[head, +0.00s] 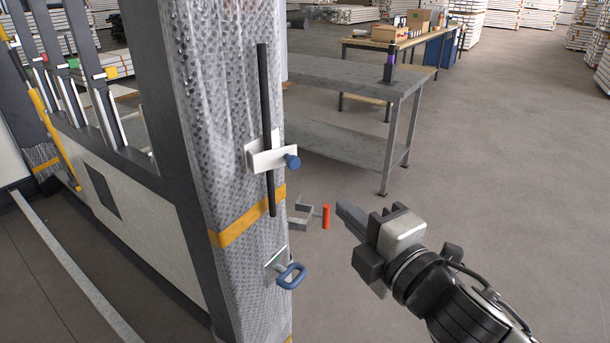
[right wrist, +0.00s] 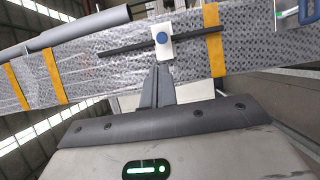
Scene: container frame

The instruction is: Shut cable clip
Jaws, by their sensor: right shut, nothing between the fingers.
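The cable clip (head: 268,159) is a white plate with a flap and a blue knob (head: 292,162), mounted on the plastic-wrapped post. A black cable (head: 264,90) runs upright behind the flap. I cannot tell whether the flap is fully closed. The clip also shows in the right wrist view (right wrist: 162,38), beyond my fingertips, with its blue knob facing me. My right gripper (head: 343,208) is shut and empty, to the right of and below the clip in the head view, apart from it. Its closed fingers show in the right wrist view (right wrist: 158,72). My left gripper is out of view.
A blue handle (head: 291,277) on a small plate sits lower on the post. A grey bracket with an orange grip (head: 326,216) juts out right of the post. Yellow bands (head: 246,217) wrap the post. A grey workbench (head: 355,76) stands behind; floor on the right is clear.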

